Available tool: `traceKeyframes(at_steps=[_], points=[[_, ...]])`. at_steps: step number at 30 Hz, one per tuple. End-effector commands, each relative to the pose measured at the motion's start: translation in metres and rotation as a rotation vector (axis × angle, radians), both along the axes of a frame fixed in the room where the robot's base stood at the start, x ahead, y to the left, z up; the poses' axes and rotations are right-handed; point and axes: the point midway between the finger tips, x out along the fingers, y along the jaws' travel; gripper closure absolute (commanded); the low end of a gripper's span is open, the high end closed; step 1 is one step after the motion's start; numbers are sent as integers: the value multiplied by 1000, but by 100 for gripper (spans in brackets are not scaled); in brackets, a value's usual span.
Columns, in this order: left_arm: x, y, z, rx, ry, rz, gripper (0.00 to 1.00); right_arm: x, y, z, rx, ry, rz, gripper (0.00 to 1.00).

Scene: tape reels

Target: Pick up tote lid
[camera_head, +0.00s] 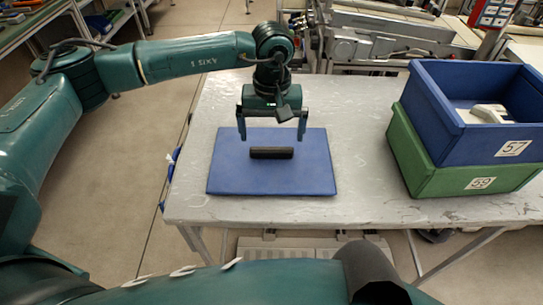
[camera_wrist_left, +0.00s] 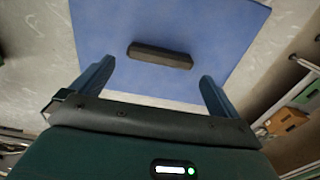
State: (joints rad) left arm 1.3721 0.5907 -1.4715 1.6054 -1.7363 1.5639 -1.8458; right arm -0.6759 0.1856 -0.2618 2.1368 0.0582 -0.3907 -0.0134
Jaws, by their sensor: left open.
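The tote lid (camera_head: 230,175) is a flat blue rectangle lying on the grey table. A dark bar-shaped handle (camera_head: 271,153) sits on its upper middle. In the left wrist view the blue lid (camera_wrist_left: 215,25) and its dark handle (camera_wrist_left: 160,56) lie ahead of the fingers. My left gripper (camera_head: 271,135) is open and empty, pointing down over the lid's far part, with its fingers to either side of the handle and apart from it. It also shows in the left wrist view (camera_wrist_left: 154,80). My right gripper is not in view.
A blue tote (camera_head: 475,140) marked 57, with a pale object (camera_head: 490,113) inside, is stacked on a green tote (camera_head: 455,182) marked 59 at the table's right. The table (camera_head: 355,180) is bare between lid and totes. Machinery (camera_head: 380,42) stands behind the table.

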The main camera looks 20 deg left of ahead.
Motion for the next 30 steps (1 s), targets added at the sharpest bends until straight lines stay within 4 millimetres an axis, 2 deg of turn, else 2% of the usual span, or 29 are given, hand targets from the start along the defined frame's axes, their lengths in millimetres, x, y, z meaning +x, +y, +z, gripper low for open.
traceKeyframes(at_steps=[10, 19, 30], points=[[-3, 0, -45, 1, 3, 0, 0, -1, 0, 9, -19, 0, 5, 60], [-3, 0, -51, 0, 0, 0, 0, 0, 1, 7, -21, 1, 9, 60], [-3, 0, -51, 0, 1, 0, 29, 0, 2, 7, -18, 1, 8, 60]])
